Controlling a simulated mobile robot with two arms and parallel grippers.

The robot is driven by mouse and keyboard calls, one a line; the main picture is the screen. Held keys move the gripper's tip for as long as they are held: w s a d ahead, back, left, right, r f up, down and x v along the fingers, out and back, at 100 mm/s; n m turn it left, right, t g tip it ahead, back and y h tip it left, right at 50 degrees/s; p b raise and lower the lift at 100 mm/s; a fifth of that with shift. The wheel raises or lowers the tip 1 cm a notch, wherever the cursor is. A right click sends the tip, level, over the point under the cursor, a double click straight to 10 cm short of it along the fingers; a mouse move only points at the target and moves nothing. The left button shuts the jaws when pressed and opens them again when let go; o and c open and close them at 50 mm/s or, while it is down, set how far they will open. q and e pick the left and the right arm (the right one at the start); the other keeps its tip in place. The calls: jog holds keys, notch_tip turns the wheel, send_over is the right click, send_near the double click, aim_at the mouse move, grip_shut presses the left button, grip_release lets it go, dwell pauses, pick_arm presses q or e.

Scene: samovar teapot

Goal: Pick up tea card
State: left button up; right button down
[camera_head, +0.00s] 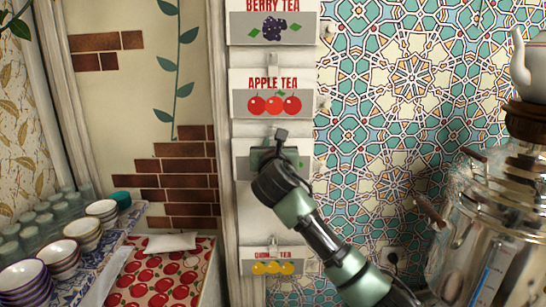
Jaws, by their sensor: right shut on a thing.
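A column of tea cards hangs on the wall strip at the middle. The berry tea card (273,25) is at the top, and the apple tea card (255,104) with red apples is below it. A third tea card (241,168) is mostly hidden behind my right gripper (269,153). Its name cannot be read, and a bit of green shows on it. My right gripper is shut on this card, which still sits in line with the others. A lower card (260,268) shows yellow fruit, its name partly unclear. My left gripper is not in view.
A glass and metal samovar (490,235) with a white teapot (530,72) on top stands at the right. Stacked bowls (58,258) and glasses (40,222) stand at the lower left, beside an apple-patterned surface (165,275). Patterned tiles cover the wall behind my right arm.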

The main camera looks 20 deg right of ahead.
jog(key=r+b+v, duration=0.1)
jog(key=b+v, duration=0.7)
jog(key=v, duration=0.9)
jog(key=w+d+f+b, duration=0.15)
jog(key=w+f, duration=0.25)
jog(key=f, duration=0.5)
jog(key=w+d+f+b, duration=0.15)
jog(key=w+f, duration=0.25)
jog(key=f, duration=0.5)
jog(key=f+b+x, duration=0.1)
jog(key=b+x, duration=0.2)
jog(key=x, duration=0.5)
jog(key=shift+w+a+f+b, duration=0.25)
jog(key=shift+a+f+b, duration=0.05)
jog(key=shift+b, duration=0.05)
jog(key=shift+f, duration=0.1)
